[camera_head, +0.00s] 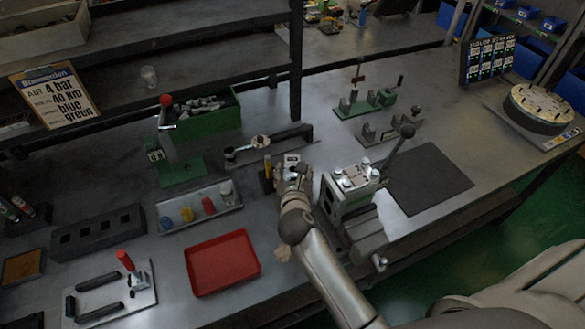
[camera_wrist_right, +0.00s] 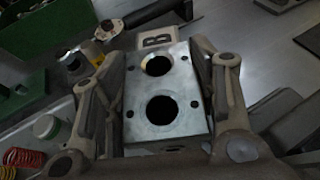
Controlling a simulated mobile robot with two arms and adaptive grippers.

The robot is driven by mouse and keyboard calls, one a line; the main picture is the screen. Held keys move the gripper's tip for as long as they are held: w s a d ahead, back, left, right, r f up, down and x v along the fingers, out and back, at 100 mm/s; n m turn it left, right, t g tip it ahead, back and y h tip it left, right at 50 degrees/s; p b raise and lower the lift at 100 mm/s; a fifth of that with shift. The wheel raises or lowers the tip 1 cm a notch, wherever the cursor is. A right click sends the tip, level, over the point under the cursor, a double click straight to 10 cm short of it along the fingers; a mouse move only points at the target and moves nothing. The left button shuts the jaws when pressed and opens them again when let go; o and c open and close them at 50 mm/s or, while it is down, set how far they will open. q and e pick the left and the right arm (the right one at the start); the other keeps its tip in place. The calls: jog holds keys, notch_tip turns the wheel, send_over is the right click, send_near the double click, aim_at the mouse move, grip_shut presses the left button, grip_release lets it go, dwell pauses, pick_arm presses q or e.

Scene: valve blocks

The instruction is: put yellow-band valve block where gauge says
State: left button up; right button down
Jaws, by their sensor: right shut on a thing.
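My right gripper (camera_head: 291,180) is shut on a grey metal block (camera_wrist_right: 160,95), held between both fingers. In the right wrist view its face shows two large bores and small corner holes. No yellow band shows on that face; the other sides are hidden. A white plate marked B (camera_wrist_right: 155,39) lies just beyond it. In the head view a small yellow upright piece (camera_head: 268,166) stands just left of the gripper; whether it belongs to the block I cannot tell. A small round dial (camera_head: 260,142), probably the gauge, sits behind the gripper. My left gripper is not in view.
A vise (camera_head: 350,205) with a capped block and lever stands close right of my gripper. A parts tray (camera_head: 185,221) with coloured pieces and a red tray (camera_head: 222,263) are left. A green press (camera_head: 180,170) and a sign (camera_head: 55,95) stand behind. A dark mat (camera_head: 430,178) is empty.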

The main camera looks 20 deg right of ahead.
jog(key=shift+w+f, duration=0.1)
jog(key=shift+f, duration=1.3)
jog(key=shift+f, duration=0.1)
jog(key=c, duration=0.9)
grip_release()
jog(key=shift+s+f, duration=0.2)
jog(key=shift+f, duration=0.05)
jog(key=shift+o, duration=0.2)
jog(key=shift+r, duration=0.1)
